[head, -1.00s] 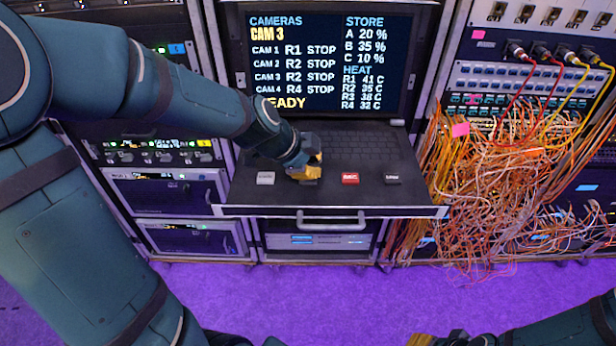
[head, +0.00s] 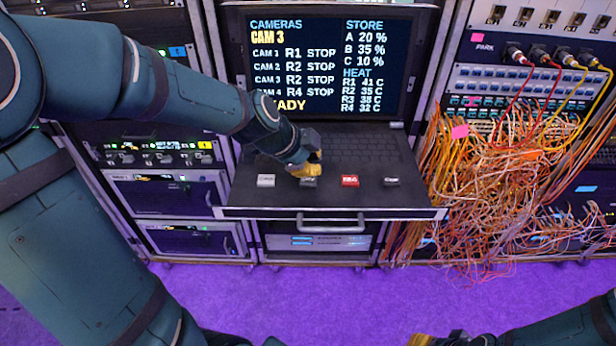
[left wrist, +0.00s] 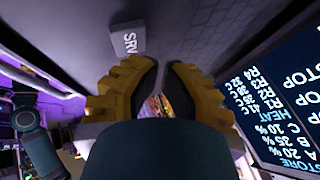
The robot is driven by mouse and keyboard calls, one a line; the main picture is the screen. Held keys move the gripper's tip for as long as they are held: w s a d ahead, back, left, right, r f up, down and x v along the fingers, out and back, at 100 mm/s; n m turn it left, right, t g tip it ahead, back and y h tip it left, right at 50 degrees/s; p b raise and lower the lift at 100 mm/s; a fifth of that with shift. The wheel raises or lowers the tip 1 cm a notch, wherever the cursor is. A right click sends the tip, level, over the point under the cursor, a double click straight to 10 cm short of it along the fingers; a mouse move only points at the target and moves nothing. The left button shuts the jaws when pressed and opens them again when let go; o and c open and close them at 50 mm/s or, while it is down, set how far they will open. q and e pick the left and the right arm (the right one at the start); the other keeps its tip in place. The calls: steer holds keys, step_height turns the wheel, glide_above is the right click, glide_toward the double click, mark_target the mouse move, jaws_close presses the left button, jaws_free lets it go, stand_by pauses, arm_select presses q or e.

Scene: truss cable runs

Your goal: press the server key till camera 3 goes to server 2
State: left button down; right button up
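The screen (head: 325,65) has CAM 3 in yellow at the top. Its list shows CAM 3 with R2 STOP; the bottom yellow word is partly hidden by my arm and ends in ADY. The server key (left wrist: 128,40), marked SRV, is grey; in the head view it is the second key from the left (head: 308,182). My left gripper (head: 308,170) is just behind and above this key, apart from it. My right gripper (head: 440,339) shows only in part at the bottom edge.
A light key (head: 265,180) lies left of the server key; a red key (head: 350,180) and a dark key (head: 391,181) lie right. The keyboard (head: 360,148) is behind them on the drawer (head: 330,213). Tangled cables (head: 500,190) hang at the right.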

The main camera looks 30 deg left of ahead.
arm_select(q)
steer(key=shift+r, duration=0.1)
steer(key=shift+r+p, duration=1.65)
steer(key=shift+r, duration=0.8)
steer(key=shift+f, duration=0.1)
